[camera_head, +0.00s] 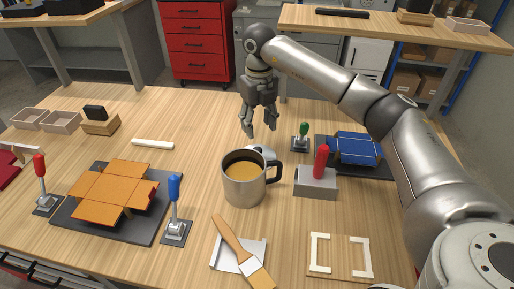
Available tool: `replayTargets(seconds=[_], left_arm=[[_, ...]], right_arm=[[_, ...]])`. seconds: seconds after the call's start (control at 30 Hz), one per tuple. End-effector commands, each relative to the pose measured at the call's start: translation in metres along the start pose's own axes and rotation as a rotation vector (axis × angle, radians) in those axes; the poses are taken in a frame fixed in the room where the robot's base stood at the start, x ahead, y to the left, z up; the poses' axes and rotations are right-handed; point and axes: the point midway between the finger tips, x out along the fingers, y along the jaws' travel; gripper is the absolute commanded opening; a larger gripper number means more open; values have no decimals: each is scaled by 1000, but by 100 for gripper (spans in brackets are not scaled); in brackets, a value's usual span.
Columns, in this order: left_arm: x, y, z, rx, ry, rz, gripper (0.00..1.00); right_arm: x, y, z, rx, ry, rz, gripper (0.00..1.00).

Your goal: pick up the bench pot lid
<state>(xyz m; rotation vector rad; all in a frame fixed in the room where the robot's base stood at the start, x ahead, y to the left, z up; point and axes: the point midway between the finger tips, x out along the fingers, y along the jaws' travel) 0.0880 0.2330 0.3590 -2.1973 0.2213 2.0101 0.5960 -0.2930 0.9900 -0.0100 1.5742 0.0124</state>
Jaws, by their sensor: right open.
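The bench pot (244,188) is a steel mug-like pot with a dark handle on its right, open at the top, with brown-yellow contents showing. A pale silvery rounded piece, which looks like the pot lid (263,149), lies on the table just behind the pot; the pot's rim hides its near part. My right gripper (259,131) points down with fingers apart and empty, above and slightly behind the lid, apparently not touching it. My left gripper is not in view.
A grey block with a red handle (318,180) and a green-knobbed clamp (302,137) stand right of the pot. An orange box blank (113,192) lies left between red and blue levers. A brush (241,250) lies in front. The table left of the gripper is fairly clear.

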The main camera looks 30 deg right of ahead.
Motion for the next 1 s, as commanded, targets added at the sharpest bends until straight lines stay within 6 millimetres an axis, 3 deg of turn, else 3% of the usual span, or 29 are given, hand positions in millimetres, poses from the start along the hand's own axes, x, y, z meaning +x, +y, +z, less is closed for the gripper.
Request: replayTargets(seconds=[0.1,0.27,0.43,0.7,1.0], left_arm=[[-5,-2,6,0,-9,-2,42],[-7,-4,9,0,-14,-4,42],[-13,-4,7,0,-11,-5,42],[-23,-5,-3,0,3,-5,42],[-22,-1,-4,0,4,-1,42]], right_arm=[[20,0,-1,0,4,0,51],[38,0,0,0,1,1,51],[51,2,-1,-1,3,0,51],[88,4,0,0,2,0,51],[93,5,0,-1,-1,0,49]])
